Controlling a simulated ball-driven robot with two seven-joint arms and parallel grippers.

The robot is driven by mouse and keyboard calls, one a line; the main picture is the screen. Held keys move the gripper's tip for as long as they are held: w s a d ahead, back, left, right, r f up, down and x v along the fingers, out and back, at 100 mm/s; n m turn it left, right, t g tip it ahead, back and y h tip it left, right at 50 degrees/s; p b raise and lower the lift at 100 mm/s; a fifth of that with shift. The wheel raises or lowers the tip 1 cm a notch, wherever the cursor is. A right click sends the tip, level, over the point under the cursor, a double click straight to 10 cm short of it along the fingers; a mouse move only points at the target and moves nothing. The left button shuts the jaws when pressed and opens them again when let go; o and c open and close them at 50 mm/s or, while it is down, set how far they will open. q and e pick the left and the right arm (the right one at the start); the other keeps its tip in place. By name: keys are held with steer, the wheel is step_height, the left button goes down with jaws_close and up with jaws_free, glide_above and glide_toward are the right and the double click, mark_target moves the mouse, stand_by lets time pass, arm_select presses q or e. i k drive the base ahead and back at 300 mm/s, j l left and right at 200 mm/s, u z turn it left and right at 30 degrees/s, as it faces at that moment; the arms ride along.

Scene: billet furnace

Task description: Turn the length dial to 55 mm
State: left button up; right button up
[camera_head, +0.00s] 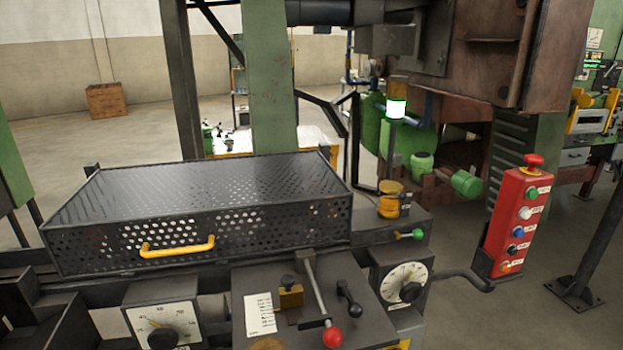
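Two dials show at the front of the machine. The left dial (162,323) has a white face with a curved scale and a black knob; its bottom is cut by the picture edge. Its numerals are too small to read surely. The right dial (405,281) has a round white face with tick marks and a black knob low on its right side. I cannot read its setting or tell which one is the length dial. Neither of my grippers is in view.
A perforated guard (200,210) with a yellow handle (178,247) covers the machine behind the dials. Between the dials stand a red-knobbed lever (318,295) and a small black lever (349,298). A red button box (518,222) hangs at right on a bent arm.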

mark_target(410, 293)
steer(key=i+l, duration=0.1)
steer(key=l, duration=0.55)
steer(key=i+l, duration=0.1)
steer(key=l, duration=0.5)
